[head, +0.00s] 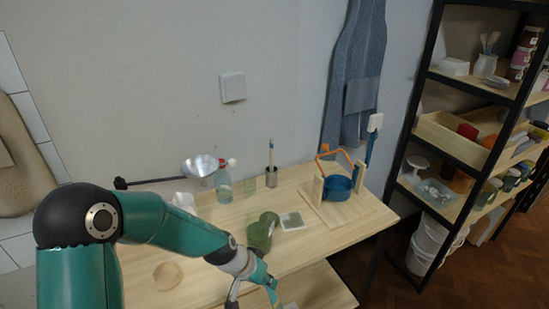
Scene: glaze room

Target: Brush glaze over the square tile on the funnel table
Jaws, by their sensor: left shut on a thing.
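A small square tile (291,220), grey-green with a pale edge, lies flat on the wooden table (210,270). A green pot (259,234) stands just left of it, and a brush (271,150) stands upright in a metal cup (271,178) behind. My left gripper (256,291) is low in the picture, in front of the pot and apart from the tile. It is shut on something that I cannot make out. My right gripper is not in view.
A blue pot (339,188) on a wooden stand is at the right. A round wooden disc (167,276) lies front left. Loaded shelves (462,147) stand right of the table.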

